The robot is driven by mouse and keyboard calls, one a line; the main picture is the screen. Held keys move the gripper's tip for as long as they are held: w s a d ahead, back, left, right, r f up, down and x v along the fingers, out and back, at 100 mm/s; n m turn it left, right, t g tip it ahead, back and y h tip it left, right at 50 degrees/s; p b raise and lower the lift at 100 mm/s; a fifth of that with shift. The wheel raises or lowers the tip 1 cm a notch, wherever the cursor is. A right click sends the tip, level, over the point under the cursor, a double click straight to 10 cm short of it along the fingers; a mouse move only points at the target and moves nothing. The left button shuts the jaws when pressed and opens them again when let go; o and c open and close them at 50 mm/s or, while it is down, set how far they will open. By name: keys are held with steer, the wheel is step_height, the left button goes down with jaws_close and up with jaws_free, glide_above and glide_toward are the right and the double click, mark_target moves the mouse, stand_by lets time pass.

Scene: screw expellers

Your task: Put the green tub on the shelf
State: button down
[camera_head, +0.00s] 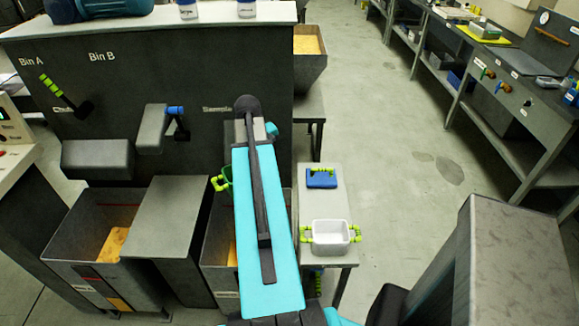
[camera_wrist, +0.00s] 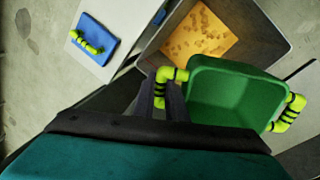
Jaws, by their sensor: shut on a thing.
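The green tub (camera_wrist: 237,95) is in the wrist view, with a yellow-green handle at each side. My gripper (camera_wrist: 168,92) is shut on its left handle. The tub hangs over a bin with orange-yellow material and looks empty inside. In the head view only a sliver of the green tub (camera_head: 227,179) shows at the left of my arm, which hides the rest and my gripper. A small grey stand (camera_head: 324,268) right of my arm has a light top and may be the shelf; I cannot tell for sure.
A white tub (camera_head: 331,232) and a blue lid-like piece (camera_head: 321,178) with a yellow-green handle are on the stand. The open bin (camera_wrist: 262,25) is close beside it. A dark machine (camera_head: 60,125) with levers stands left.

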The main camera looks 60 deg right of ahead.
steer(key=w+a+r+n+t, duration=0.1)
steer(key=w+a+r+n, duration=0.15)
steer(key=w+a, duration=0.95)
steer(key=w+a+r+n, duration=0.1)
steer(key=w+a+n, duration=0.3)
steer(key=w+a, duration=0.75)
steer(key=w+a+r+n, duration=0.1)
steer(key=w+a+n, duration=0.1)
steer(key=a, duration=0.8)
steer(key=w+a+r+n+b, duration=0.1)
steer(key=w+a+n, duration=0.1)
steer(key=a, duration=0.8)
steer(key=w+a+r+n+t, duration=0.1)
steer(key=w+a+n, duration=0.1)
steer(key=a, duration=0.8)
steer(key=shift+w+r, duration=0.35)
steer(key=shift+w, duration=0.45)
steer(key=shift+s, duration=0.15)
